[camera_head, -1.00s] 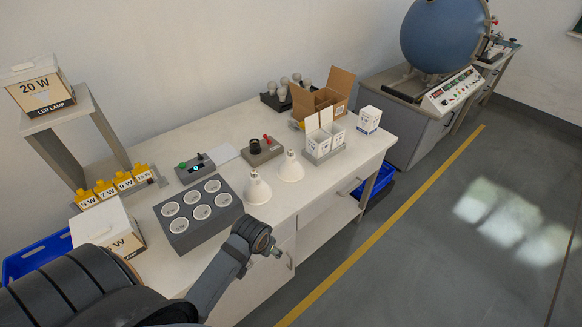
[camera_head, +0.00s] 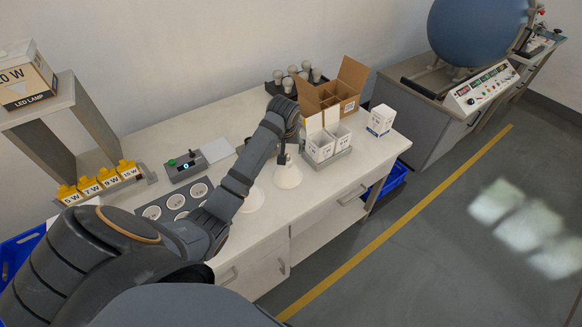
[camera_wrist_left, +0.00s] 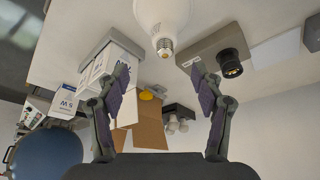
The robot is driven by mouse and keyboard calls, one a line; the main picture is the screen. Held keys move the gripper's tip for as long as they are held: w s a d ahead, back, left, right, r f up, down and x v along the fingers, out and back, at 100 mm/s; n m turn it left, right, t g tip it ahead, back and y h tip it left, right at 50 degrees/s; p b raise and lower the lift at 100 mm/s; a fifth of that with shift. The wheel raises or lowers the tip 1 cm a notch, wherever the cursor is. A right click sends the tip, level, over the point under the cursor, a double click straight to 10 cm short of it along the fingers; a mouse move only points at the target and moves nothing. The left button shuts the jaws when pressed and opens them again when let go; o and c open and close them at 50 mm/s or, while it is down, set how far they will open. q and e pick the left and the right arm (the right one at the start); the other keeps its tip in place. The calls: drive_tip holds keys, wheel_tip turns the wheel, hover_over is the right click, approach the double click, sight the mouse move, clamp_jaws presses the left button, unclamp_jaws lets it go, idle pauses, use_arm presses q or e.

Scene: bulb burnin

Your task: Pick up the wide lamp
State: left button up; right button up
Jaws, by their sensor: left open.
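Two white wide lamps stand face down on the bench with their narrow screw ends up. The farther wide lamp (camera_head: 288,176) is below my left gripper (camera_head: 282,157). The nearer wide lamp (camera_head: 252,200) is partly hidden by my left arm. In the left wrist view, one white lamp (camera_wrist_left: 162,14) points its metal screw base (camera_wrist_left: 164,46) toward the space between my open left fingers (camera_wrist_left: 160,75). The fingers are apart from it and hold nothing. My right gripper is not in view.
A grey tray with white boxes (camera_head: 322,146) stands close right of the farther lamp. Behind it are an open cardboard box (camera_head: 345,85) and several small bulbs (camera_head: 290,82). The grey socket block (camera_head: 152,211) is partly covered by my arm. The bench front is clear.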

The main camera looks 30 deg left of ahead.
sight(288, 162)
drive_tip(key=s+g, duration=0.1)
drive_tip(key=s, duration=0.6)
use_arm(q)
drive_tip(key=p+x, duration=0.1)
drive_tip(key=x, duration=0.4)
drive_tip(key=shift+a+f, duration=0.2)
drive_tip(key=shift+a+p+x, duration=0.2)
drive_tip(key=shift+p+x, duration=0.15)
drive_tip(key=shift+x, duration=0.9)
drive_tip(key=shift+w+a+f, duration=0.15)
drive_tip(key=shift+f, duration=0.5)
drive_tip(key=c, duration=0.7)
drive_tip(key=shift+r, duration=0.1)
clamp_jaws()
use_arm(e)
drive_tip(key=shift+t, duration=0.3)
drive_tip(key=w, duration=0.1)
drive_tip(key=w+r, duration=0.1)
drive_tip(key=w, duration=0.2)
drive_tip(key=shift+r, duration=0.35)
